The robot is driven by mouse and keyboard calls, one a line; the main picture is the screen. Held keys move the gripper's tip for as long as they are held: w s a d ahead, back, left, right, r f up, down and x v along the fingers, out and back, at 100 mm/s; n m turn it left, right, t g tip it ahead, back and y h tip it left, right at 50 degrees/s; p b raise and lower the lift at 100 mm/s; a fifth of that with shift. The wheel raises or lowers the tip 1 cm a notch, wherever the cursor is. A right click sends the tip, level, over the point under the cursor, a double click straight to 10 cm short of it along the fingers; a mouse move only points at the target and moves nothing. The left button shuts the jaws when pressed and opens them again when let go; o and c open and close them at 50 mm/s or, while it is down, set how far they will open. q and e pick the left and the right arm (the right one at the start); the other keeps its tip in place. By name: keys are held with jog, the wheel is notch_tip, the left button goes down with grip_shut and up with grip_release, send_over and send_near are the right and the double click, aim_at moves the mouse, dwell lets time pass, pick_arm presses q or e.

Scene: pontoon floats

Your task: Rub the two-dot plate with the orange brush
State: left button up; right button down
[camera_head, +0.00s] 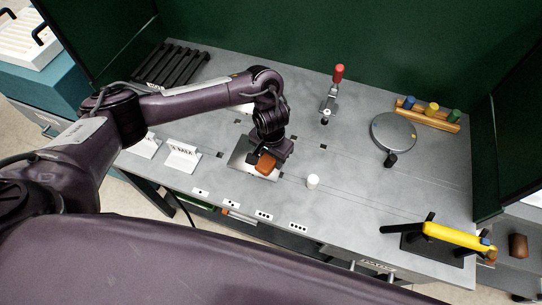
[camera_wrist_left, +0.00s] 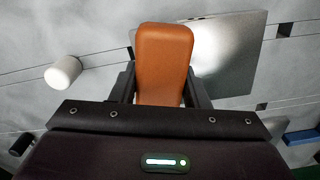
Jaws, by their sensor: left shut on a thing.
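The orange brush (camera_head: 265,163) is in my left gripper (camera_head: 268,157), which is shut on it over a shiny square metal plate (camera_head: 238,162). In the left wrist view the brush (camera_wrist_left: 163,60) stands out between the fingers, and the plate (camera_wrist_left: 235,65) lies behind it to the right. I cannot tell whether the brush touches the plate. Small dotted labels, including one (camera_head: 231,204), line the table's front edge; which one belongs to this plate is not clear. The gripper and brush hide part of the plate. My right gripper is not in view.
A white cylinder (camera_head: 313,181) stands right of the plate. A red-handled clamp (camera_head: 329,97) stands behind. A round grey disc (camera_head: 393,132), a wooden rack (camera_head: 437,119) and a yellow-handled tool (camera_head: 455,236) are at the right. White cards (camera_head: 183,156) stand at the left. A black ribbed rack (camera_head: 172,66) is at the back left.

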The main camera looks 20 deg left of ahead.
pick_arm(q)
jog(key=shift+f+b, duration=0.45)
jog(key=shift+f, duration=0.55)
jog(key=shift+a+r+p, duration=0.15)
jog(key=shift+a+p, duration=0.4)
jog(key=shift+a, duration=0.45)
jog(key=shift+a+p, duration=0.35)
jog(key=shift+a, duration=0.7)
jog(key=shift+p, duration=0.35)
jog(key=shift+s+d+f+p, duration=0.15)
jog(key=shift+d+p, duration=0.1)
jog(key=shift+d, duration=0.6)
jog(key=shift+d+f+p, duration=0.1)
jog(key=shift+d+p, duration=0.15)
jog(key=shift+d, duration=0.55)
jog(key=shift+d+f, duration=0.15)
jog(key=shift+d, duration=0.25)
jog(key=shift+c, duration=0.3)
jog(key=shift+s, duration=0.1)
